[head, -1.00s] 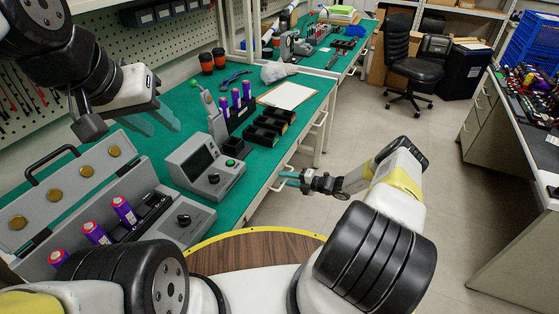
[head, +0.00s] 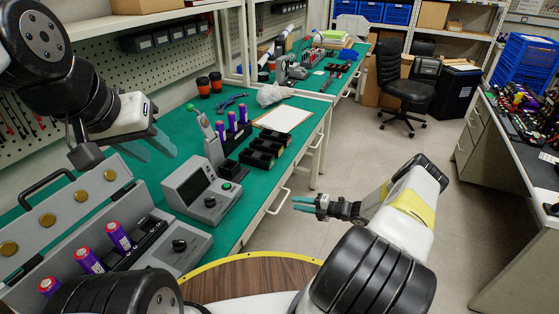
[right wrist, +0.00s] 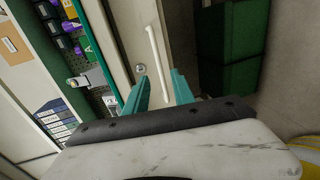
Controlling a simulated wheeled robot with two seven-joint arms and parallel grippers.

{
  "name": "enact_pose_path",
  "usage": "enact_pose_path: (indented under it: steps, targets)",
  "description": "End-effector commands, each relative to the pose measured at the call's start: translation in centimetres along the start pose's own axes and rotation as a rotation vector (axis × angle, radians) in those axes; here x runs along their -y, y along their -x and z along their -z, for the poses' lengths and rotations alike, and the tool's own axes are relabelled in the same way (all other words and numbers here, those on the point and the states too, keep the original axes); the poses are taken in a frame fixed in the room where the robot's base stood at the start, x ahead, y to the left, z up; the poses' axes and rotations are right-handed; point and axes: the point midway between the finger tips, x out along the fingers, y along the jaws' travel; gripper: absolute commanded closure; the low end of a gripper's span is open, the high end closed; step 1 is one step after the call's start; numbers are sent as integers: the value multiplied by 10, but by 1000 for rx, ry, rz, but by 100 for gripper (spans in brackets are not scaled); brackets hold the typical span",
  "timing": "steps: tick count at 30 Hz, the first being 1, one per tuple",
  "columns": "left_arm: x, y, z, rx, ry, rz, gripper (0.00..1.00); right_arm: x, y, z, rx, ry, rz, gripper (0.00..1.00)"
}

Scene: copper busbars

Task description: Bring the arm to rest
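My right gripper (head: 305,204) is out over the open floor, just right of the green workbench's drawer front, with nothing in it. In the right wrist view its two teal fingers (right wrist: 159,90) stand apart, with a pale drawer front and bar handle beyond them. My left gripper (head: 150,145) is raised at the left, in front of the pegboard and above the workbench. Its teal see-through fingers are spread and empty. An open grey case (head: 65,222) with copper-coloured discs in its lid and several purple cells lies below it.
On the green workbench (head: 300,105) stand a grey tester (head: 202,188), black trays (head: 265,150), upright purple cells and a white sheet (head: 283,118). An office chair (head: 405,85) is farther back. A cluttered side bench (head: 510,190) stands right. Floor between the benches is clear.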

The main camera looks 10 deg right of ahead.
Motion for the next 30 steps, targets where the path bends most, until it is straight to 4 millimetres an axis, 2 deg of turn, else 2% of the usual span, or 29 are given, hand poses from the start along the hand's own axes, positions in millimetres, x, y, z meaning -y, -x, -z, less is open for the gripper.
enact_pose_path:
  steps: [5,8,17,23,30]
  targets:
    - [0,0,0,0,0,0,64,-10,0,-2,-20,45,11,70]
    - [0,0,0,0,0,0,64,-35,0,-3,-74,160,38,70]
    - [0,0,0,0,0,0,64,-151,6,11,-349,738,139,70]
    - [0,0,0,0,0,0,64,-226,17,33,-540,1130,176,70]
    - [0,0,0,0,0,0,64,-308,39,70,-767,1586,190,70]
